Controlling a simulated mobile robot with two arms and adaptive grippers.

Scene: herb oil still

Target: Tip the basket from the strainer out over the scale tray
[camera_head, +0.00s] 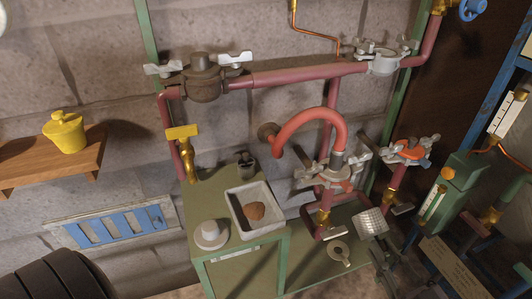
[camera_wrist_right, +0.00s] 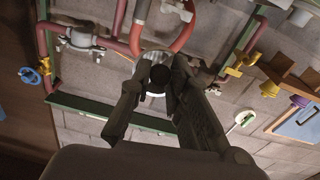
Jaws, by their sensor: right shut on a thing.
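The basket (camera_head: 371,221) is a pale mesh cylinder, tilted, right of the middle in the head view. My right gripper (camera_head: 383,258) is shut on it from below. In the right wrist view, the fingers (camera_wrist_right: 150,88) close around the basket (camera_wrist_right: 153,57), with a dark round part between them. Whether anything is inside the basket cannot be told. The scale tray (camera_head: 238,211) is a pale rectangular tray on the green bench, left of the basket and apart from it. My left gripper is not in view.
Red pipes with winged clamps (camera_head: 330,174) and a curved red hose (camera_head: 310,118) stand between tray and basket. A yellow valve (camera_head: 183,134) rises behind.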

